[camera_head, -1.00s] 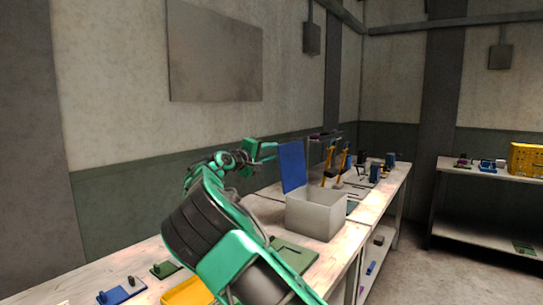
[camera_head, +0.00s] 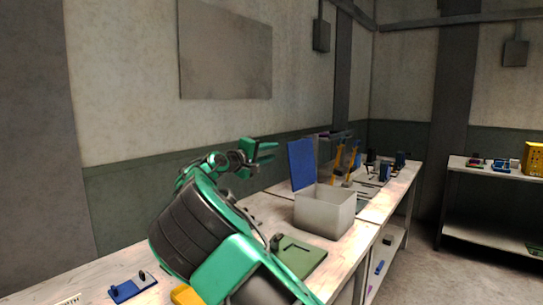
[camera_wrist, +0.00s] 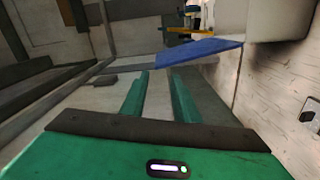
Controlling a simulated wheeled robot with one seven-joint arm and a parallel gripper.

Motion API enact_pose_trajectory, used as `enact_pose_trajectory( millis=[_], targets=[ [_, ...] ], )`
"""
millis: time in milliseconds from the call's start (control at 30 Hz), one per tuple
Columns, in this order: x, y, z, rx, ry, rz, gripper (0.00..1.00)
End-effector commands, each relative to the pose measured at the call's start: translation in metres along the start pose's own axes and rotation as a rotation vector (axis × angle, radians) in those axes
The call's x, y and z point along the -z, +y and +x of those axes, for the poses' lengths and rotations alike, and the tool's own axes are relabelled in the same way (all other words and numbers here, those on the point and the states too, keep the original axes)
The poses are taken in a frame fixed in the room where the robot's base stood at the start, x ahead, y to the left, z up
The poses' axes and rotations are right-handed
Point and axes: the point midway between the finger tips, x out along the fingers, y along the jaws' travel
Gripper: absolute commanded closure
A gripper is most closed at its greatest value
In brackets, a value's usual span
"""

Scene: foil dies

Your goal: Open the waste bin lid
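The waste bin is a grey-white box (camera_head: 322,215) on the bench. Its blue lid (camera_head: 300,164) stands up, nearly upright, at the left side of the open box. In the wrist view the blue lid (camera_wrist: 198,52) shows ahead of the fingers, with the pale bin wall (camera_wrist: 282,18) to its right. My gripper (camera_head: 270,152) is at the left of the lid, level with its upper part, with a gap between them. Its two green fingers show apart in the wrist view (camera_wrist: 160,92) with nothing between them. The inside of the bin is mostly hidden.
A green tray (camera_head: 308,262) lies in front of the bin, with a blue tray (camera_head: 132,288) at the front left. Yellow-and-dark tools and small items stand behind the bin. A second bench (camera_head: 490,170) is at the right, with floor between.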

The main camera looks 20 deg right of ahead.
Motion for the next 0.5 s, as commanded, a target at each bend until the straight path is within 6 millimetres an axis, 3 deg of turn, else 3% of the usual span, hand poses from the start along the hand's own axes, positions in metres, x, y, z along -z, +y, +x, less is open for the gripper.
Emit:
enact_pose_trajectory(
  millis=[500],
  targets=[
    [0.0,0.0,-0.022,0.0,0.0,-0.001,0.72]
  ],
)
